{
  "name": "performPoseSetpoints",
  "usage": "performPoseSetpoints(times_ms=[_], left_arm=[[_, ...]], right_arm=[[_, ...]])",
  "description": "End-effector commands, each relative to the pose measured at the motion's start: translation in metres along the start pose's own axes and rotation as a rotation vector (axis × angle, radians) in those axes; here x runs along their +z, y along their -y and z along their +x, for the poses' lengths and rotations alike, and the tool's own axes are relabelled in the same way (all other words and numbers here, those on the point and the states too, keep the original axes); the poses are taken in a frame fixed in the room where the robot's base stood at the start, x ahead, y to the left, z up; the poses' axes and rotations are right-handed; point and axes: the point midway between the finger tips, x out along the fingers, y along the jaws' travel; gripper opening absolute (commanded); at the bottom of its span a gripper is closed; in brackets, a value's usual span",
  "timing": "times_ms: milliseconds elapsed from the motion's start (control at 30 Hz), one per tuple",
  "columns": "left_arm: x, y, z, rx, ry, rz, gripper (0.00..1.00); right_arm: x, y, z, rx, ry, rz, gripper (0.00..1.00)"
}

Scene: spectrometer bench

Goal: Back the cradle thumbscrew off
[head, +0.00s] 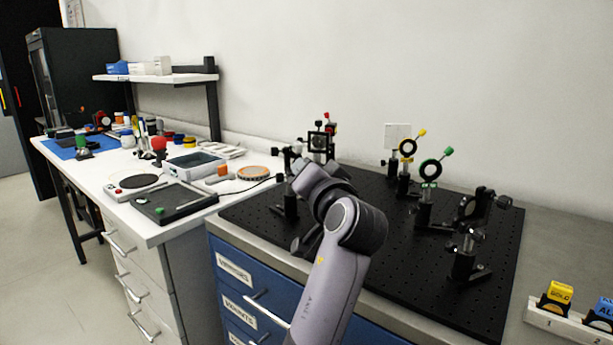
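I cannot tell for sure which part is the cradle thumbscrew. A dark holder (467,208) with a black knob (504,202) on its side stands at the right of the black breadboard. A lower post mount (463,264) stands in front of it. One grey arm of mine, which looks like the right one, rises from the bottom middle and bends left over the breadboard's front left part. Its gripper is mostly hidden behind the wrist, with only a dark part (304,243) showing, well left of the holder. My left gripper is out of view.
The black breadboard (380,252) carries several optic mounts, including a green-knobbed ring (430,171) and a yellow-knobbed ring (407,147). A numbered rack (570,325) with boxes is at bottom right. A white bench with a crowded top is left. The breadboard's front right is mostly bare.

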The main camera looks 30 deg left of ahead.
Motion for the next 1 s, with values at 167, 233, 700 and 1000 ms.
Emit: performPoseSetpoints(times_ms=[167,233,700,1000], left_arm=[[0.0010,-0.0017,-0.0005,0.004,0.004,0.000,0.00],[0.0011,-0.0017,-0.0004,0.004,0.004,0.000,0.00],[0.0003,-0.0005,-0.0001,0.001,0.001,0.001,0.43],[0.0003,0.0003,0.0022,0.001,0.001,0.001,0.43]], right_arm=[[-0.0013,-0.0003,0.0002,0.000,-0.003,-0.001,0.43],[-0.0012,-0.0004,0.0002,0.000,-0.003,-0.001,0.43],[0.0020,-0.0026,0.0011,0.005,0.002,-0.001,0.43],[0.0014,-0.0029,0.0005,0.005,0.002,-0.001,0.43]])
